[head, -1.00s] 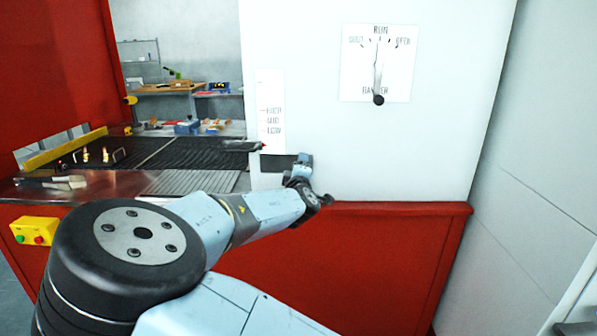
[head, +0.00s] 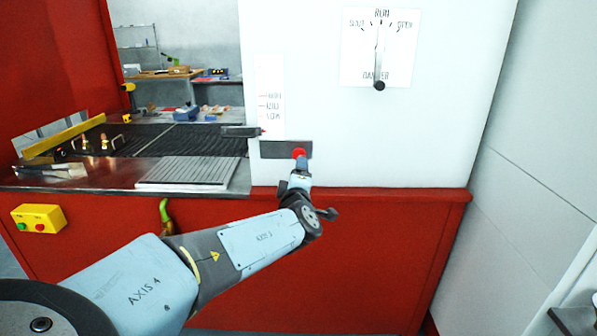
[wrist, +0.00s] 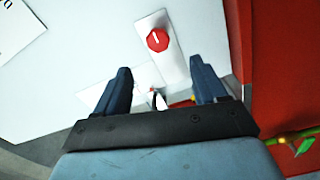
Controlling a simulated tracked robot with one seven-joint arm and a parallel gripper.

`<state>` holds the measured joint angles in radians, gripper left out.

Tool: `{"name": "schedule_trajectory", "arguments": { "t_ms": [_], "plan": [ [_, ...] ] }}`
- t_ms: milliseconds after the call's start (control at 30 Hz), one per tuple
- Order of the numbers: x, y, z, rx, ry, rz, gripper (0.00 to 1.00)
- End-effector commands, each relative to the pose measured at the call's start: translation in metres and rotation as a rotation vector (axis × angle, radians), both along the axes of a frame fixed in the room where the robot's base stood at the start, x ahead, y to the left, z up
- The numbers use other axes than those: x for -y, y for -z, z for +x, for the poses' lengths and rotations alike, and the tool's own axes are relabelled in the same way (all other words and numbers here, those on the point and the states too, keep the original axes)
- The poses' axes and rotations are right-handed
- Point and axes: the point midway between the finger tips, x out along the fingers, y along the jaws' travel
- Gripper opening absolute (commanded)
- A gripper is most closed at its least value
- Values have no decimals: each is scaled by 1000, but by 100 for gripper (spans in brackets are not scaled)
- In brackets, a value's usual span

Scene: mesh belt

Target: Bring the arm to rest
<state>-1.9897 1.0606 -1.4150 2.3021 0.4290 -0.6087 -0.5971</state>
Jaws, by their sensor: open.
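My arm reaches from the lower left of the head view toward the white wall panel (head: 350,130). My gripper (head: 302,163) is at its end, in front of the panel just below a red knob (head: 300,153). In the wrist view my gripper (wrist: 160,64) is open, with two dark blue fingers apart and nothing visible between the tips. The red knob (wrist: 158,40) shows ahead of the fingertips on a pale plate. I see no contact with it.
A red ledge (head: 400,194) runs below the panel. At left is a dark mesh belt (head: 190,140) with a yellow bar (head: 65,135). A yellow button box (head: 38,218) is on the red front. A dial with a lever (head: 379,50) is higher on the panel.

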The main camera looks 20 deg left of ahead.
Motion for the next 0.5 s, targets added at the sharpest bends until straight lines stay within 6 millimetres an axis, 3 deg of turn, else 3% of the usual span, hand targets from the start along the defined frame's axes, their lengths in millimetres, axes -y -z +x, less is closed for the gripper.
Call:
{"name": "schedule_trajectory", "arguments": {
  "t_ms": [500],
  "plan": [
    [4,1,-7,-3,3,0,71]
  ]
}}
